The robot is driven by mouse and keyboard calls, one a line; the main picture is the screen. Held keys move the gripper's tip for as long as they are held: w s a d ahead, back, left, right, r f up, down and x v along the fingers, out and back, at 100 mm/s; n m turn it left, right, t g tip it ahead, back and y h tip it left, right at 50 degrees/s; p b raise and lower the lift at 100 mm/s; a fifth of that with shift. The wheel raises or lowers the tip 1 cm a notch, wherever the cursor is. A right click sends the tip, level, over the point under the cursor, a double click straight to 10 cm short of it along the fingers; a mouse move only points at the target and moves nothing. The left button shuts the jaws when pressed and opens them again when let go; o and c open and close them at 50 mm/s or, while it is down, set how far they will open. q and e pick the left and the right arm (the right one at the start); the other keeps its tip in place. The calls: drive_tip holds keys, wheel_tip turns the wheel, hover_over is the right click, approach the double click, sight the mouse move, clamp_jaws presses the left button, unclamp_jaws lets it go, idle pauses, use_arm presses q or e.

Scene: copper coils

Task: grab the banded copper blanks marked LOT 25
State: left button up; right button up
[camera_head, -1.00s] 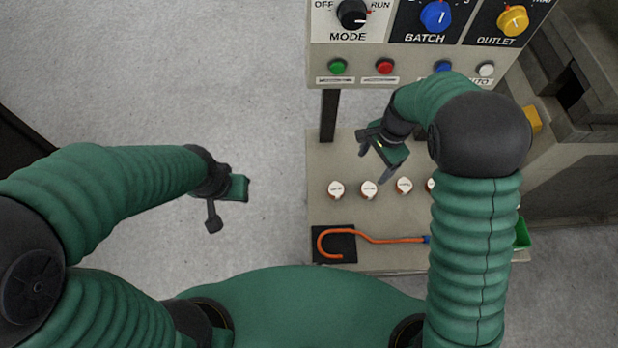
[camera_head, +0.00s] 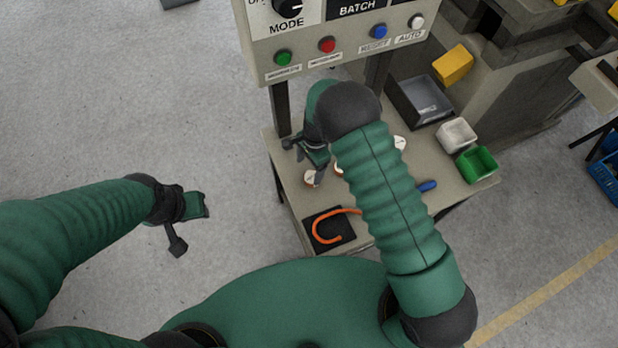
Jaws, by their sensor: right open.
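Small round copper blanks with white labelled tops stand on the beige bench: one (camera_head: 312,178) beside my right gripper's fingers, one (camera_head: 338,170) partly behind my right arm, and one (camera_head: 400,143) to the right of that arm. The labels are too small to read, so I cannot tell which is LOT 25. My arm may hide others. My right gripper (camera_head: 304,160) is open and empty, just above the leftmost blank; I cannot tell whether it touches. My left gripper (camera_head: 187,225) hangs over the floor at left, away from the bench; its jaw opening is unclear.
A control panel (camera_head: 330,45) with buttons stands behind the bench (camera_head: 455,190). The floor at left is clear.

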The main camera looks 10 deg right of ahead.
sight(313, 176)
drive_tip(key=f, duration=0.3)
drive_tip(key=shift+s+d, duration=0.15)
drive_tip(key=shift+s, duration=0.2)
drive_tip(key=shift+d+f, duration=0.25)
drive_tip(key=shift+f, duration=0.3)
drive_tip(key=shift+d+f, duration=0.2)
drive_tip(key=shift+f, duration=0.3)
drive_tip(key=shift+d, duration=0.2)
drive_tip(key=shift+a, duration=0.65)
drive_tip(key=c, duration=0.9)
drive_tip(key=shift+d, duration=0.2)
drive_tip(key=c, duration=0.5)
drive_tip(key=shift+d, duration=0.15)
drive_tip(key=shift+c, duration=1.1)
use_arm(q)
drive_tip(key=shift+s+d+r, duration=0.1)
drive_tip(key=shift+d+r, duration=0.2)
drive_tip(key=shift+d, duration=0.35)
